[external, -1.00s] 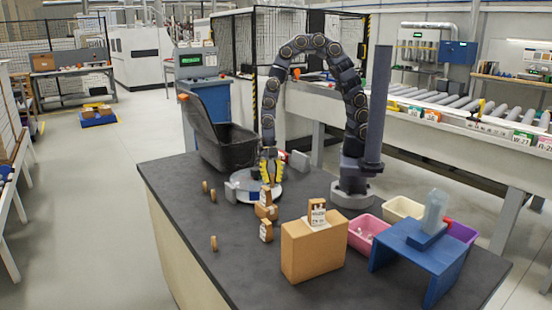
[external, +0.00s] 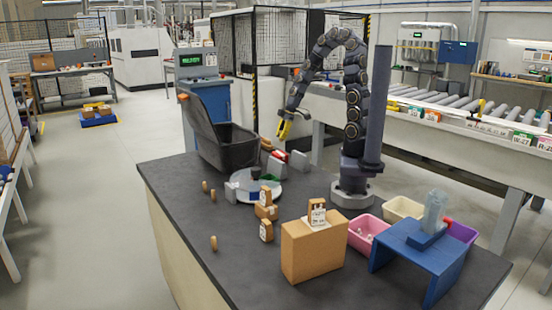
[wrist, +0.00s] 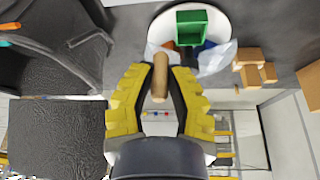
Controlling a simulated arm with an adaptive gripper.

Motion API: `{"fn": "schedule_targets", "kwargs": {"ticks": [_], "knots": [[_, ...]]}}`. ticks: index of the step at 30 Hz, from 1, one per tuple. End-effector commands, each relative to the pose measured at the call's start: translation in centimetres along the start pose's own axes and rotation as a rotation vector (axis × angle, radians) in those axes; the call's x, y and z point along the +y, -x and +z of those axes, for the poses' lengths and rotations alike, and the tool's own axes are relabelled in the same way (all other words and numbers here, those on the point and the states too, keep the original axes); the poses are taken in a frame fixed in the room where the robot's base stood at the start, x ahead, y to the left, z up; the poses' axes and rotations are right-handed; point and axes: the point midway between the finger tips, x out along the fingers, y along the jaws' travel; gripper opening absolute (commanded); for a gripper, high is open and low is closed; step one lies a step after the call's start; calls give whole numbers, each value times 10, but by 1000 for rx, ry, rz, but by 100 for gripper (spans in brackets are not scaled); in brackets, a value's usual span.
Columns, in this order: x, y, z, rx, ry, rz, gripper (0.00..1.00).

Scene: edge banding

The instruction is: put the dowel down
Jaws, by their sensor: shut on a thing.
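The dowel (wrist: 159,78) is a short light-wood cylinder, seen in the wrist view between the yellow fingers of my gripper (wrist: 160,72). My gripper is shut on it near the fingertips. In the external view my gripper (external: 284,130) is raised above the far side of the dark table (external: 190,235), right of the black bin (external: 237,153). I cannot clearly make out the dowel in its fingers there.
A white round tray (external: 262,197) with a green box (wrist: 192,26) stands on the table. Several small wooden blocks (external: 266,212) are in front of it. A cardboard box (external: 312,248), pink bin (external: 368,232) and blue stand (external: 420,243) occupy the front right. The left front is mostly clear.

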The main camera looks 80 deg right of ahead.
Motion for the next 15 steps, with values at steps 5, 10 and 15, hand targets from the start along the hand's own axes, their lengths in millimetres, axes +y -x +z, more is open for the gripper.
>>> {"fn": "schedule_targets", "kwargs": {"ticks": [5, 10, 15], "knots": [[23, 26, 47, 4, -220, 90, 2], [32, 40, 74, 7, -345, 140, 2], [40, 42, 83, 8, -388, 157, 2]]}}
